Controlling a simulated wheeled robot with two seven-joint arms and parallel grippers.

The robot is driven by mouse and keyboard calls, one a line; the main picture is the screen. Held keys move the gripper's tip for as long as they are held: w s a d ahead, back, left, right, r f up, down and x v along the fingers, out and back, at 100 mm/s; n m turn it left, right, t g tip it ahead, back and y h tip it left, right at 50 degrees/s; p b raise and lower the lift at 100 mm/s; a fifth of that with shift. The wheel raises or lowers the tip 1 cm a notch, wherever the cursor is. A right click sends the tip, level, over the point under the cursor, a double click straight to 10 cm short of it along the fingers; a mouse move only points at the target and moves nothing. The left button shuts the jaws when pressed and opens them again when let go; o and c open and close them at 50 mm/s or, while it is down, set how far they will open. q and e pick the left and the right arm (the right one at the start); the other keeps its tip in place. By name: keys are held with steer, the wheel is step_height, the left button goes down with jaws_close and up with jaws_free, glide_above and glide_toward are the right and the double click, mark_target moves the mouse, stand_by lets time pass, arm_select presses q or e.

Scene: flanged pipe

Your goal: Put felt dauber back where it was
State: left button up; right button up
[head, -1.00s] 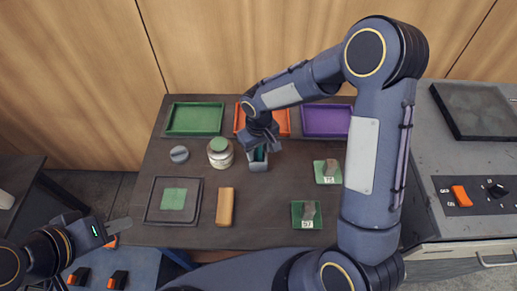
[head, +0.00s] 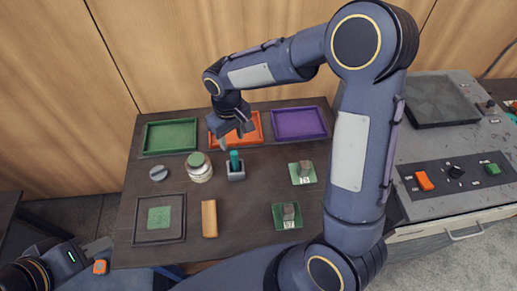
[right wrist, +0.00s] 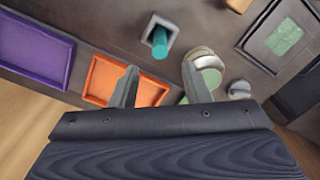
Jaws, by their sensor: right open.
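The felt dauber (head: 234,158), a teal cylinder, stands in a small grey holder (head: 236,175) at the middle of the table. Its top sticks out above the holder. The right wrist view also shows the dauber (right wrist: 160,43) in the holder (right wrist: 152,25). My right gripper (head: 236,139) is open and empty, above and behind the dauber and apart from it. Its two fingers (right wrist: 160,88) are spread in the right wrist view, with the dauber beyond their tips. My left gripper (head: 98,249) is at the lower left, away from the table's objects; its jaws are unclear.
A lidded jar (head: 199,168) stands just left of the holder. Green (head: 170,137), orange (head: 254,141) and purple (head: 300,124) trays line the back. A wooden block (head: 209,219) and a dark tray (head: 137,238) are in front.

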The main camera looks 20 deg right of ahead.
steer(key=s+d+r+m+t+y, duration=0.1)
steer(key=s+d+r+t, duration=0.1)
steer(key=s, duration=0.5)
steer(key=s+d+r+m+t+y, duration=0.1)
steer(key=s+d+r+m, duration=0.1)
steer(key=s+r, duration=0.3)
steer(key=s+d+r+m+t+y, duration=0.1)
steer(key=s+d+r+m+t, duration=0.1)
steer(key=s, duration=0.8)
steer(key=shift+d+r+t+y, duration=0.3)
steer(key=shift+d+r+y, duration=0.1)
steer(key=shift+d+r, duration=0.45)
steer(key=shift+a, duration=0.1)
step_height(320, 180, down, 4)
steer(key=b, duration=0.4)
steer(key=shift+f, duration=0.1)
